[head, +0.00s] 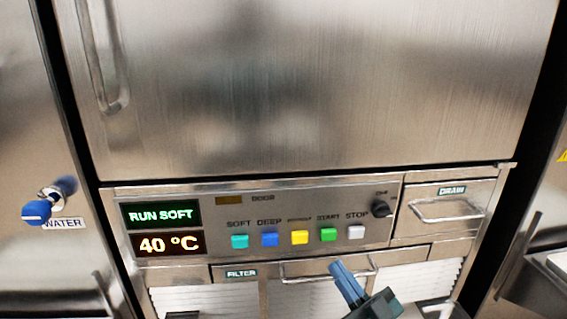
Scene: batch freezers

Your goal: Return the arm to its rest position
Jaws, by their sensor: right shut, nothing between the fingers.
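My right gripper (347,282) shows at the bottom of the head view, right of centre. Its blue fingers are together and hold nothing. It is in front of the lower filter handle, below the button row, and looks apart from the green START button (328,235). The rest of the right arm is cut off by the bottom edge. My left gripper is not in view. The control panel (300,260) has a display (161,215) reading RUN SOFT and another (170,244) reading 40 °C.
Above the panel is a closed steel door (300,90) with a vertical handle (97,60). A drain drawer (446,209) is at right. A blue water valve (37,212) sticks out at left. A filter handle (300,279) runs behind my right gripper.

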